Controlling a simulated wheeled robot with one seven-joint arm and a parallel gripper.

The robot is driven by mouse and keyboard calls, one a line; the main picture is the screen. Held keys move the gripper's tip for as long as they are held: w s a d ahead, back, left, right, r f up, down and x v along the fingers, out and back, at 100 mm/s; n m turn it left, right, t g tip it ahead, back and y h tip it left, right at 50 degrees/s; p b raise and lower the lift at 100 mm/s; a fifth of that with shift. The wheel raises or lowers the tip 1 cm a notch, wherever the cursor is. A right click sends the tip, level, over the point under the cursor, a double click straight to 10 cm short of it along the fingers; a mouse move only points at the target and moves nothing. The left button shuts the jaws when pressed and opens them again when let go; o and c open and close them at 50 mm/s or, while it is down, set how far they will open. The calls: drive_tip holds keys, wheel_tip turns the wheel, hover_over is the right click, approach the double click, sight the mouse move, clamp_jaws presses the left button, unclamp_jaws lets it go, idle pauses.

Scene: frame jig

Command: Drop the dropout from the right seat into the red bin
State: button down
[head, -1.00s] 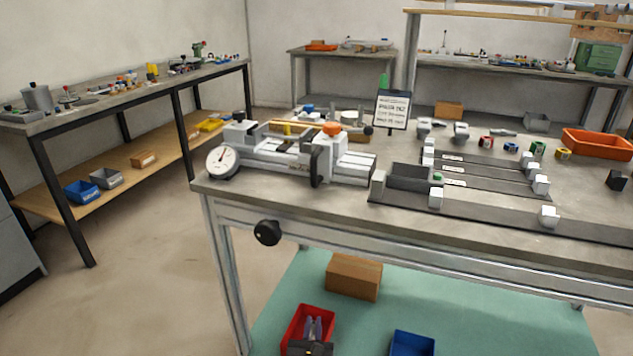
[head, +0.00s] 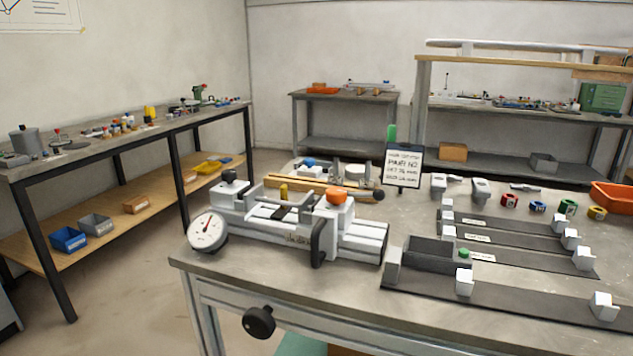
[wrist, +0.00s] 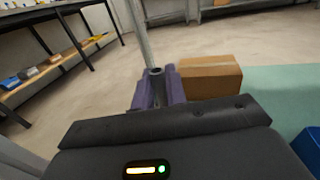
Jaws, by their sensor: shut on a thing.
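My gripper (wrist: 157,88) shows in the wrist view with its purple-grey fingers shut on a small dark grey piece with a round end (wrist: 155,73), which I take to be the dropout. Most of the piece is hidden between the fingers. My gripper is low, near the cardboard box and the green mat. It is outside the head view. The red bin shows in neither current view. The jig (head: 290,222), with a dial gauge (head: 207,232) and an orange knob, stands on the bench in the head view; I cannot tell its right seat clearly.
A blue bin (wrist: 309,150) is at the right edge. A bench leg (wrist: 140,30) rises close behind the gripper. Bare floor lies to the left.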

drive_tip(key=shift+s+a+f+b, duration=0.15)
drive_tip(key=shift+a+f+b, duration=0.05)
drive_tip(key=shift+f+b, duration=0.45)
wheel_tip(320, 180, down, 5)
drive_tip(key=b, duration=0.6)
drive_tip(key=shift+r, duration=0.15)
drive_tip(key=c, duration=1.3)
unclamp_jaws()
drive_tip(key=shift+c, duration=0.2)
